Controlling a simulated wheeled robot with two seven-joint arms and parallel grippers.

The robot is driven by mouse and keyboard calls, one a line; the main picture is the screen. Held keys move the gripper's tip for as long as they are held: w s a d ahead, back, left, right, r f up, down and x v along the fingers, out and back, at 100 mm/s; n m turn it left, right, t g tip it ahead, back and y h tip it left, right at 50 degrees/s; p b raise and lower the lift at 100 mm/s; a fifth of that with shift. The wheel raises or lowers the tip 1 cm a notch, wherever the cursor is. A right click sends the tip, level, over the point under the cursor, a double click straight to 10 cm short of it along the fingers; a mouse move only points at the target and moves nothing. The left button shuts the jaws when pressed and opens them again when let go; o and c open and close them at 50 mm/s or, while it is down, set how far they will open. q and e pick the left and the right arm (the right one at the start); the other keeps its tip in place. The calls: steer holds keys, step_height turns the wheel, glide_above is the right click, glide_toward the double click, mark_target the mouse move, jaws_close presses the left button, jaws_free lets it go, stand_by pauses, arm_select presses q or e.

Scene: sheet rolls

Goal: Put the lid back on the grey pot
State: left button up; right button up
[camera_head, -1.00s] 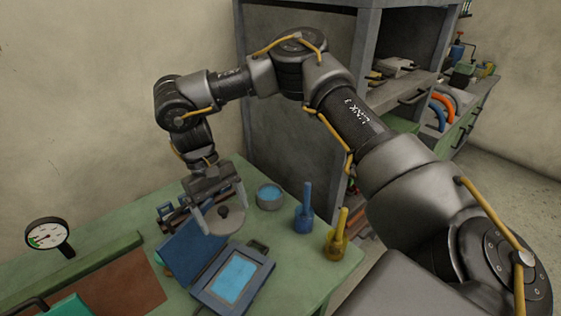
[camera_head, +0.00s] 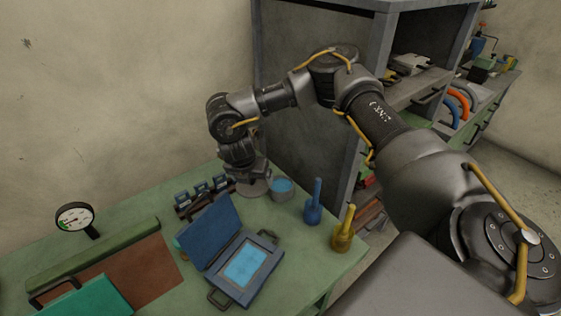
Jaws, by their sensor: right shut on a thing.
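The grey pot (camera_head: 281,194) stands open on the green table, with a light blue inside showing at its top. My right gripper (camera_head: 251,175) points down just left of the pot. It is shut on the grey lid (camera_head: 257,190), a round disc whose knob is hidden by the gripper. The lid is close beside the pot's left side in the picture, not over its opening. I cannot tell how high it is above the table. My left gripper is not in view.
A blue case (camera_head: 208,236) with a raised cover stands in front. A blue bottle (camera_head: 313,207) and a yellow bottle (camera_head: 344,232) stand right of the pot. A dark rack (camera_head: 203,191) is to the left, a gauge (camera_head: 75,217) farther left. A grey cabinet (camera_head: 305,120) rises behind.

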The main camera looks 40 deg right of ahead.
steer(key=w+d+f+n+y, duration=0.2)
steer(key=d+n+y, duration=0.1)
steer(key=d+n, duration=0.4)
steer(key=w+d+f+n+t+y, duration=0.1)
steer(key=d+f+n+y, duration=0.1)
steer(key=d+n, duration=0.5)
steer(key=n+y, duration=0.1)
steer(key=n, duration=0.2)
steer(key=shift+w+d+f, duration=0.15)
steer(key=shift+w+f, duration=0.15)
steer(key=shift+w, duration=0.05)
steer(key=shift+f, duration=0.2)
steer(key=shift+f+b, duration=2.35)
steer(key=shift+f, duration=0.65)
steer(key=shift+w+r, duration=0.1)
steer(key=shift+r, duration=0.05)
steer(key=shift+f, duration=0.2)
